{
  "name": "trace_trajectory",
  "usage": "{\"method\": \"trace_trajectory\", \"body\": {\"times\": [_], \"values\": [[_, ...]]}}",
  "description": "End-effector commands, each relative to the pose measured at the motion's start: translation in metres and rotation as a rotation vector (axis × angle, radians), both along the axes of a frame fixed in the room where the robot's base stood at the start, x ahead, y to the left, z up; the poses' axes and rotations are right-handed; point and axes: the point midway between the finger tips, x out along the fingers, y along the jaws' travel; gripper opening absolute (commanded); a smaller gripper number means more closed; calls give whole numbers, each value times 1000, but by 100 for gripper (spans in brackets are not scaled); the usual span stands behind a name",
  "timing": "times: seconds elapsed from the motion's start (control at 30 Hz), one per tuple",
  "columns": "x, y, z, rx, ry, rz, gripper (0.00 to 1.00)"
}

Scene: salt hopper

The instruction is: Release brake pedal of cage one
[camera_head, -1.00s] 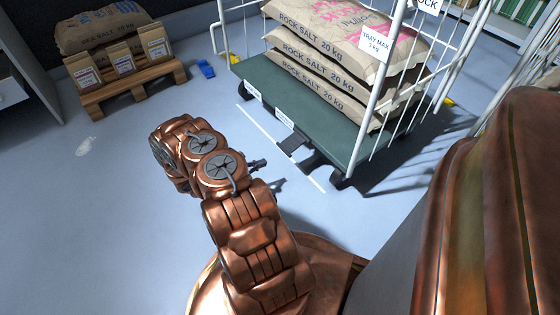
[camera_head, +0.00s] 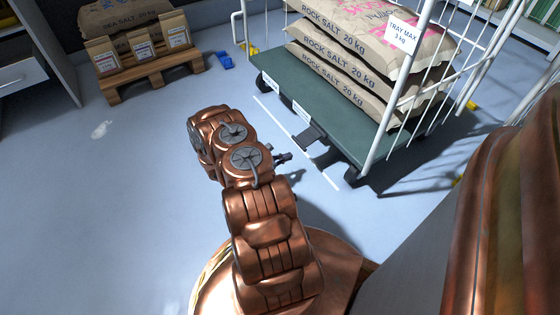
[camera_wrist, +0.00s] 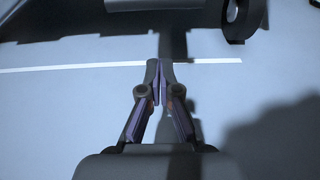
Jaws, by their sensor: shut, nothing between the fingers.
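The cage (camera_head: 376,128) is a wheeled trolley with a green deck (camera_head: 300,103) and white wire sides, at the upper right of the head view. Its dark grey brake pedal (camera_head: 311,137) sticks out from the near deck edge. In the wrist view a dark bar, seemingly the pedal (camera_wrist: 152,5), crosses the top edge, partly cut off. My gripper (camera_head: 286,157) is shut and empty, low over the floor on the near side of the pedal. In the wrist view its fingertips (camera_wrist: 160,68) meet just below the bar, apart from it in the picture. I cannot tell the pedal's tilt.
Rock salt bags (camera_head: 338,73) are stacked on the deck. A caster (camera_wrist: 238,18) stands right of the pedal. A white line (camera_wrist: 70,68) runs along the floor. A wooden pallet (camera_head: 150,80) with bags and a blue object (camera_head: 225,61) are further back.

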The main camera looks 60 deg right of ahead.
Motion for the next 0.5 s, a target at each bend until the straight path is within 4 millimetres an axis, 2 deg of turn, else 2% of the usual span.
{"method": "trace_trajectory", "body": {"times": [0.03,0.27,0.5], "values": [[-6,-8,-6,0,-1,-4,0],[-24,-41,-16,-1,-1,-2,0],[-20,-38,6,-3,-1,2,0]]}}
